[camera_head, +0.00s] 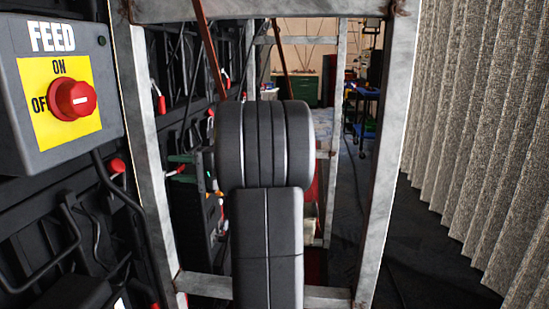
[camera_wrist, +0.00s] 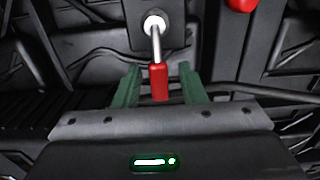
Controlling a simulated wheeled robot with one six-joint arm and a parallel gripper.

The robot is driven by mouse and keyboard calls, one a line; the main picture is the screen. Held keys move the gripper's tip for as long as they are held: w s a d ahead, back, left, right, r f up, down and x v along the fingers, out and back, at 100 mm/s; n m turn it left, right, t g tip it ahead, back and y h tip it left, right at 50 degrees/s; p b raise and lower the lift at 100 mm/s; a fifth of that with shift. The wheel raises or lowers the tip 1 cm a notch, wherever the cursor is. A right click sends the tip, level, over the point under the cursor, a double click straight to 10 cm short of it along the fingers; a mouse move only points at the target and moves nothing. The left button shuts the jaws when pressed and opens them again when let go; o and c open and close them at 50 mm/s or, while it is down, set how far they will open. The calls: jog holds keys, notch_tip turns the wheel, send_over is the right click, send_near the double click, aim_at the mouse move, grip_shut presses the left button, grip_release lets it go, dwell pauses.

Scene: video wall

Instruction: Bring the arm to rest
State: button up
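My gripper (camera_wrist: 159,67) shows in the wrist view as two green fingers, spread apart. A red-tipped lever (camera_wrist: 159,84) on a metal rod stands between them, with a gap on each side. The rod comes from a round white pivot on a dark panel. In the head view my arm's dark links fill the middle and hide much of the scene behind. My green fingers (camera_head: 180,168) show just left of the arm, at the dark wall, with a bit of red between them.
A grey FEED box (camera_head: 60,90) with a red ON/OFF knob (camera_head: 75,98) is close at left. A metal frame (camera_head: 380,160) surrounds my arm. The dark equipment wall (camera_head: 60,225) has cables. A pleated curtain (camera_head: 480,130) hangs at right. Open floor (camera_head: 430,255) lies before it.

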jog(key=s+d+p, duration=0.2)
jog(key=d+p, duration=0.1)
jog(key=d, duration=1.1)
jog(key=a+b, duration=0.1)
jog(key=a, duration=0.3)
jog(key=w+a+b, duration=0.1)
jog(key=a, duration=0.4)
jog(key=a+b, duration=0.1)
jog(key=a, duration=0.4)
jog(key=shift+w, duration=0.4)
jog(key=shift+w+a+r+p, duration=0.1)
jog(key=shift+p, duration=0.35)
jog(key=shift+f+m+p, duration=0.55)
jog(key=shift+m+p, duration=0.05)
jog(key=shift+m, duration=0.4)
